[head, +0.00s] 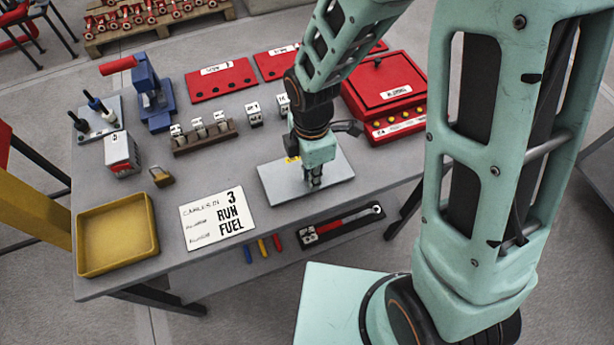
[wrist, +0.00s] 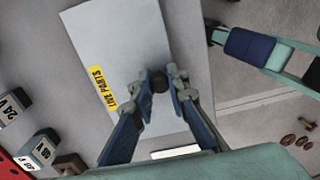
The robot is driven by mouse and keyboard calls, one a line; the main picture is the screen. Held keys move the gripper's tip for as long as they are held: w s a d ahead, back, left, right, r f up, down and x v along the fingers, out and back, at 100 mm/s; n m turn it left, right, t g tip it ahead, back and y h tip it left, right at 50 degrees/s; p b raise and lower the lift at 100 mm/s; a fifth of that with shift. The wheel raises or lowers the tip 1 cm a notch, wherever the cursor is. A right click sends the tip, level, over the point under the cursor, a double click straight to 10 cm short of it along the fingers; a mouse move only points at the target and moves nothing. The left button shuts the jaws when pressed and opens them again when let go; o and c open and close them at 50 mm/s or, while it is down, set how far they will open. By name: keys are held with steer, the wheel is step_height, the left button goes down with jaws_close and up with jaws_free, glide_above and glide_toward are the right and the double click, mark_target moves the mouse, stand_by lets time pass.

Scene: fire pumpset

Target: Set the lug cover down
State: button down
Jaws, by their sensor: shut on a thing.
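The lug cover is a flat, light grey plate (head: 336,173) with a dark round knob (wrist: 158,82) in its middle and a yellow "LIVE PARTS" label (wrist: 101,87). In the head view it lies level at the front right part of the grey workbench, right of a white card. I cannot tell whether it touches the bench top or is slightly above it. My gripper (head: 314,184) points down over the plate, and its two fingers (wrist: 160,88) are shut on the knob. The plate's underside is hidden.
The white "RUN FUEL" card (head: 217,221) and a yellow tray (head: 82,268) are to the left. A padlock (head: 161,177), a rack of small blocks (head: 205,138), and a red box (head: 383,85) stand around.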

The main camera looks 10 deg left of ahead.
steer(key=shift+f, duration=0.15)
steer(key=shift+f, duration=0.2)
steer(key=c, duration=1.9)
jaws_free()
steer(key=shift+r, duration=0.1)
step_height(320, 180, up, 12)
steer(key=shift+w+r+p, duration=0.1)
steer(key=shift+r+p, duration=0.05)
steer(key=shift+p, duration=0.75)
